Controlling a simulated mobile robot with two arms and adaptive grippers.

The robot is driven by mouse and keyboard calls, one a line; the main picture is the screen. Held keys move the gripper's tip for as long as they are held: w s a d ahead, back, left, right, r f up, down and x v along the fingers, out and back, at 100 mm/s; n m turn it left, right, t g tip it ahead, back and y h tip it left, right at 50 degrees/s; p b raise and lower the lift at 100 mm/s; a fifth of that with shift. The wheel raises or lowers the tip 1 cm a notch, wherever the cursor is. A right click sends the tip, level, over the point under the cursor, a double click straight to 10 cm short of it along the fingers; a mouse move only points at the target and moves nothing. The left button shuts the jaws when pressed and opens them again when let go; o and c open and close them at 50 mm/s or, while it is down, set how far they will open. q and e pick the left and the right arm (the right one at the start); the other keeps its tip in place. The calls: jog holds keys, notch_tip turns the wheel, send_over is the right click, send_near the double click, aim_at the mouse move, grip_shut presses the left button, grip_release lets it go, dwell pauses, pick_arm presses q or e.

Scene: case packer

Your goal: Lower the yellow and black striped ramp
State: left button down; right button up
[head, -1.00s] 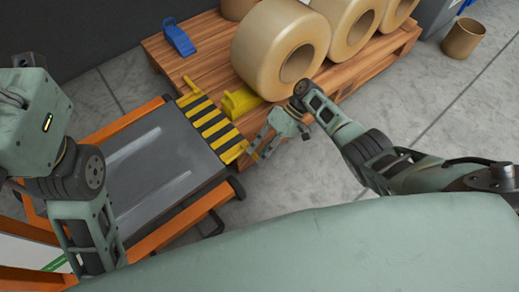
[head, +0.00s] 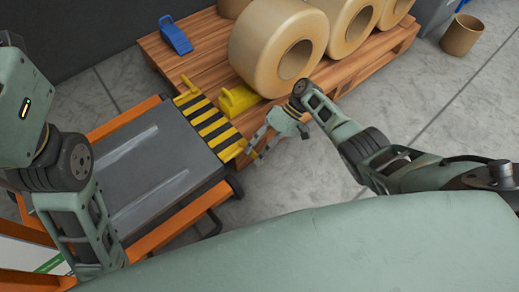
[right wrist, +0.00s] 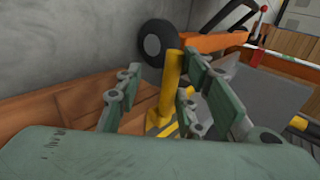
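The yellow and black striped ramp (head: 210,122) is at the edge of the grey-topped orange cart (head: 150,170), beside the wooden pallet, in the head view. I cannot tell its exact tilt. A yellow bar (right wrist: 172,85) stands between the fingers of my right gripper (right wrist: 157,85) in the right wrist view; contact is not clear. In the head view my right gripper (head: 252,151) is at the ramp's right corner with its fingers apart. My left arm is over the cart's left side; its gripper is not seen.
The wooden pallet (head: 205,62) carries large tan rolls (head: 278,48), a blue wedge-like item (head: 175,36) and a yellow block (head: 238,99). A tan cylinder (head: 461,34) stands on the floor at the upper right.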

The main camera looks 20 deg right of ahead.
jog(key=shift+o, duration=0.9)
jog(key=shift+s+d+f, duration=0.2)
jog(key=shift+d+f, duration=0.05)
jog(key=shift+f, duration=0.15)
jog(key=shift+o, duration=0.2)
jog(key=shift+r, duration=0.1)
jog(key=shift+r, duration=0.1)
jog(key=v, duration=1.2)
jog(key=shift+w+a, duration=0.1)
jog(key=shift+a, duration=0.1)
